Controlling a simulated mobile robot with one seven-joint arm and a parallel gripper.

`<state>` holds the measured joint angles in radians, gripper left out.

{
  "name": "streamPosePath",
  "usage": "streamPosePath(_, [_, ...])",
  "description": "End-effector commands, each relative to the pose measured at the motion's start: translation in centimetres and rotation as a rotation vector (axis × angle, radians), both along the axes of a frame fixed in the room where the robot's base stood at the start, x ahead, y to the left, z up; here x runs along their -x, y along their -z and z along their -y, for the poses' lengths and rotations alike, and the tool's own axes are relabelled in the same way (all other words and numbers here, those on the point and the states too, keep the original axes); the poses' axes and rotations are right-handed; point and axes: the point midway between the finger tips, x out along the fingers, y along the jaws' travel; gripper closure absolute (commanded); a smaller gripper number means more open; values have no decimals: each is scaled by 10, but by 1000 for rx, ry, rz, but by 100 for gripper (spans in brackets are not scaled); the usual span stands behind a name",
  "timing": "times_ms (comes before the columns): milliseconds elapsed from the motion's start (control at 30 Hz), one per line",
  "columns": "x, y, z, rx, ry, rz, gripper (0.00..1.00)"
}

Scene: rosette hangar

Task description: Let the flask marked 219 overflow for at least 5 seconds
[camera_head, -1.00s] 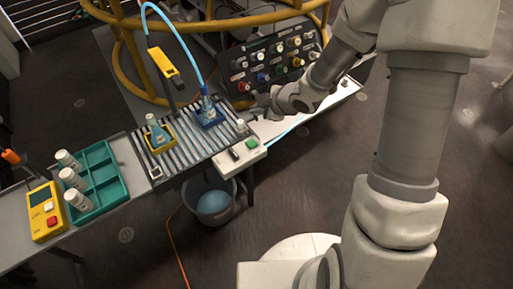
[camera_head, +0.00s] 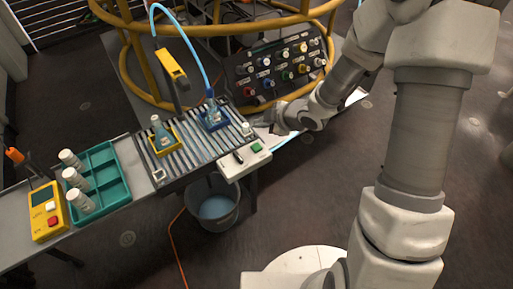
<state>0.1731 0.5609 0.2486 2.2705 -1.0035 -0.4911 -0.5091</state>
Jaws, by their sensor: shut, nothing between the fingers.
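One flask (camera_head: 161,136) with bluish liquid stands in a yellow holder on the slatted rack (camera_head: 187,160). A second flask (camera_head: 213,112) stands in a blue holder (camera_head: 211,122) farther right on the rack. A blue hose (camera_head: 189,46) curves down to the second flask's neck. I cannot read any number on either flask, and no overflow is visible at this size. My gripper (camera_head: 264,123) is shut and empty at the rack's right end, right of the blue holder and above the white control box. Its fingertips are small and partly unclear.
The white control box (camera_head: 243,162) has a green button (camera_head: 256,148) and a dark switch. A valve panel (camera_head: 280,68) stands behind. A bucket (camera_head: 213,207) with blue liquid sits below. A green tray (camera_head: 99,187) with white bottles and a yellow device (camera_head: 48,210) lie left.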

Motion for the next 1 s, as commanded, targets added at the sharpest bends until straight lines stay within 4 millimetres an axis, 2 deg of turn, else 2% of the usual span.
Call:
streamPosePath(33, [0, 10, 0, 0, 0, 0, 100])
streamPosePath(500, [0, 67, 0, -1, 1, -1, 100])
streamPosePath(700, [0, 77, 0, -1, 1, 0, 100])
streamPosePath(1000, [0, 76, 0, -1, 1, -1, 100])
